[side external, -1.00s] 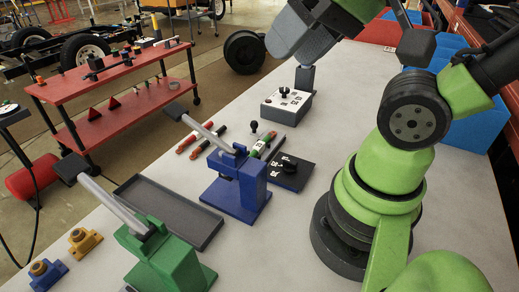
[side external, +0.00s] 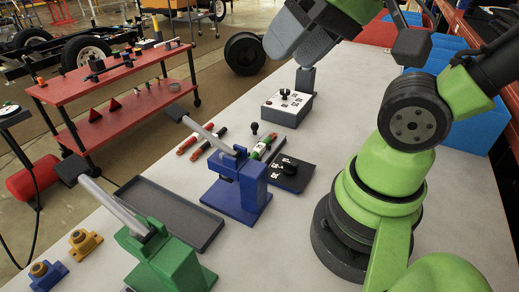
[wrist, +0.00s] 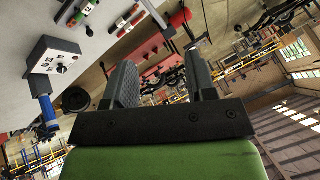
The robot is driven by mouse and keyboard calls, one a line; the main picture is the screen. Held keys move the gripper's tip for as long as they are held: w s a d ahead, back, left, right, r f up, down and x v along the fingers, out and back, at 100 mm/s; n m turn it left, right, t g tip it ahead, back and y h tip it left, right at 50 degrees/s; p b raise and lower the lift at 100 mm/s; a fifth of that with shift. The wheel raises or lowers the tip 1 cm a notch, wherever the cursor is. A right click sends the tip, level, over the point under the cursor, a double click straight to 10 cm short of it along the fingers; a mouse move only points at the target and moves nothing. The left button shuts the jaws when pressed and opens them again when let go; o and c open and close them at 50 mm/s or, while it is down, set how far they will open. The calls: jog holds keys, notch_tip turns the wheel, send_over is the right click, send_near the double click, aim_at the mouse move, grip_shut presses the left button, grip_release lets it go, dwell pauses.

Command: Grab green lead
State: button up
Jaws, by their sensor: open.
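My gripper (side external: 303,30) is at the top of the side external view, above the far part of the table and well apart from the leads. In the wrist view its two fingers (wrist: 163,85) are spread with nothing between them. Small red and green items show at the top of the wrist view, but I cannot tell which is the green lead.
The blue press (side external: 236,185) with its raised lever stands close to the lead. A grey control box (side external: 286,108) stands behind it. A dark tray (side external: 168,212) and a green press (side external: 166,255) stand at the front left.

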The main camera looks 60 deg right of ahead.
jog(key=w+d+f+m+g+h, duration=0.25)
jog(key=w+d+f+m, duration=0.2)
jog(key=w, duration=0.25)
jog(key=m+g, duration=0.5)
jog(key=m, duration=0.4)
send_over(259, 147)
notch_tip(259, 147, down, 14)
jog(key=shift+y, duration=0.25)
jog(key=f, duration=0.4)
jog(key=shift+s+d+f, duration=0.1)
jog(key=shift+s+f, duration=0.15)
jog(key=shift+s, duration=0.05)
jog(key=shift+w+f, duration=0.15)
jog(key=shift+f, duration=1.3)
jog(key=shift+w+f, duration=0.15)
jog(key=shift+f, duration=1.3)
grip_shut()
